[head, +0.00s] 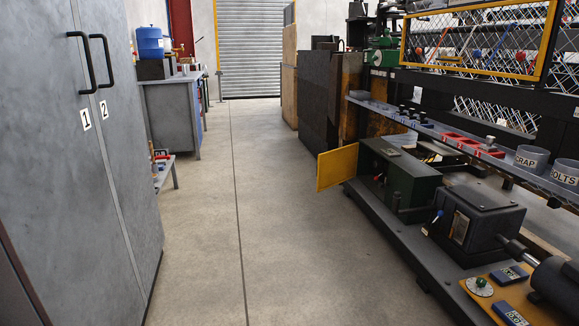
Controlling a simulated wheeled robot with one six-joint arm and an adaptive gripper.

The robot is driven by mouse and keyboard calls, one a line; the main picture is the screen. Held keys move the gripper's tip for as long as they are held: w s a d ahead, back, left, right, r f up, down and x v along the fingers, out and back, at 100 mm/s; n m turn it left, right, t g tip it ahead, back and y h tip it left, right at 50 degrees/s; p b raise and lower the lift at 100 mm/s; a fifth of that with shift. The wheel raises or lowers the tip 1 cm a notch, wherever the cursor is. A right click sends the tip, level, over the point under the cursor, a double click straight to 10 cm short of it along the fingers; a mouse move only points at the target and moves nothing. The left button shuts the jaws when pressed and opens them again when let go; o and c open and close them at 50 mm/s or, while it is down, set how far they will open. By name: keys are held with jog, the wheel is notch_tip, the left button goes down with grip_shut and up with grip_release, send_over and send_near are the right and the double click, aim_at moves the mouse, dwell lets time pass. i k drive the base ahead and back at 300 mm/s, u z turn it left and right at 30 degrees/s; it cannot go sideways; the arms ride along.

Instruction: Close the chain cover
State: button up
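A flat yellow panel (337,168) stands swung out into the aisle, upright, at the left end of a dark green box (413,182) low on the machine at the right. It looks like the chain cover, standing open. A yellow-framed wire mesh guard (549,52) is higher on the same machine. My gripper is not in view.
The concrete floor aisle (205,230) is clear up to the roller shutter (249,48). Grey cabinets (75,150) line the left, with a workbench (171,85) beyond. The machine's dark base rail (400,235) edges the aisle. A shelf holds red trays (473,145) and grey tubs (531,159).

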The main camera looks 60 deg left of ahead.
aim_at(338, 165)
jog(key=u, duration=2.65)
jog(key=i, duration=6.25)
jog(key=z, duration=2.6)
